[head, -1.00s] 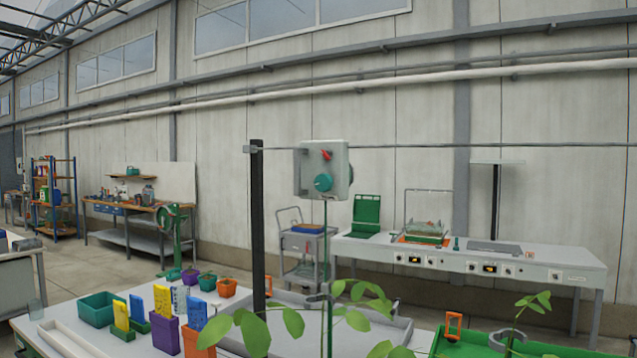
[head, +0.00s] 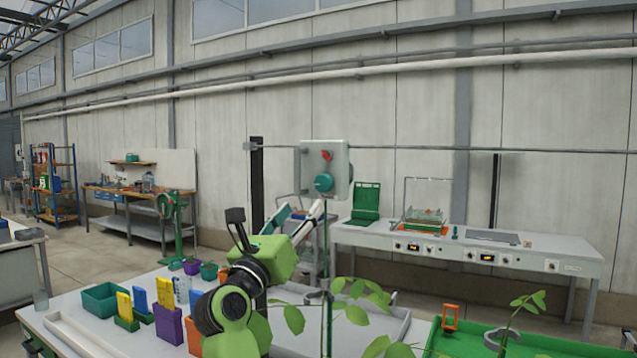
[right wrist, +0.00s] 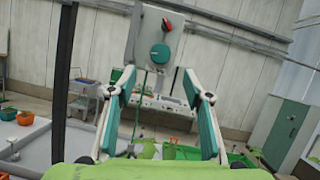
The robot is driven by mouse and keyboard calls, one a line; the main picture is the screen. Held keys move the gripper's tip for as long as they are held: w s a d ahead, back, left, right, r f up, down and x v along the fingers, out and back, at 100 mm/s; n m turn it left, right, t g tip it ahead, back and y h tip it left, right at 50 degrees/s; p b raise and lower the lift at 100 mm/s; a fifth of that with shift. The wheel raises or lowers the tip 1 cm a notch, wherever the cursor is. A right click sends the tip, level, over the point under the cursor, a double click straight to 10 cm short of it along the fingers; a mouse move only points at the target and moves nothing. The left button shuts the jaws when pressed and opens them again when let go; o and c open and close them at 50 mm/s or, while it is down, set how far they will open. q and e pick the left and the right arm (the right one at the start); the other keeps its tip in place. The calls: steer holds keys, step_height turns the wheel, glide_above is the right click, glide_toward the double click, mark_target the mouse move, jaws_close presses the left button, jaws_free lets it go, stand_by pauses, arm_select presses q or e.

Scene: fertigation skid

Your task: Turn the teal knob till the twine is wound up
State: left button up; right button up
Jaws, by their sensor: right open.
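The teal knob (head: 324,182) is on the front of a grey box (head: 341,158) held on a horizontal wire. It also shows in the right wrist view (right wrist: 160,52), just beyond the fingertips. Green twine (head: 327,240) hangs from the box down to a leafy plant (head: 355,300). My right gripper (head: 302,211) is below and left of the knob in the head view, apart from it. In the right wrist view its two fingers (right wrist: 157,72) are spread wide with nothing between them. My left gripper is not in view.
A red lever (head: 327,155) sits above the knob on the box. A black post (head: 257,180) stands left of it. Purple, orange and teal pots (head: 101,298) are on the near table, and a green tray (head: 460,340) is at right.

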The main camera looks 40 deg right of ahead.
mark_target(322, 184)
steer(key=p+x, duration=0.4)
steer(key=x, duration=0.6)
steer(key=shift+s+r, duration=0.1)
steer(key=shift+w+d, duration=0.25)
steer(key=shift+d, duration=0.25)
steer(key=c, duration=1.1)
